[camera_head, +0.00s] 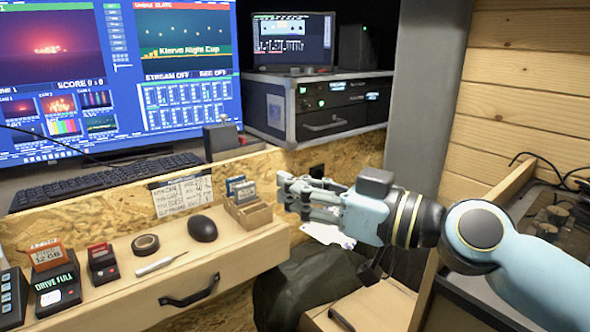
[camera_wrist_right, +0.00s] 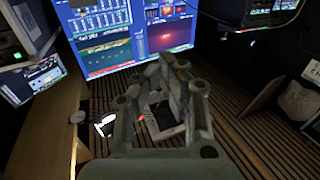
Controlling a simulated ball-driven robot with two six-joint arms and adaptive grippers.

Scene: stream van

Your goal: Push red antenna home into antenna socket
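My right gripper (camera_head: 287,191) reaches in from the right and points left, in front of the desk's right end by the small wooden card box. In the right wrist view the gripper (camera_wrist_right: 165,75) fills the middle, its finger links spread at the base and converging toward the far end. I cannot tell whether the tips are apart or hold anything. A small red spot (camera_wrist_right: 142,117) shows between the links, too small to identify. I cannot make out the red antenna or the antenna socket in either view. My left gripper is out of view.
The wooden desk (camera_head: 130,300) carries a black mouse (camera_head: 202,228), a tape roll (camera_head: 145,244), a white pen-like tool (camera_head: 160,264) and small card devices. A wooden box of cards (camera_head: 250,215) stands close to the right gripper. A rack case (camera_head: 320,105) and monitor (camera_head: 170,60) stand behind.

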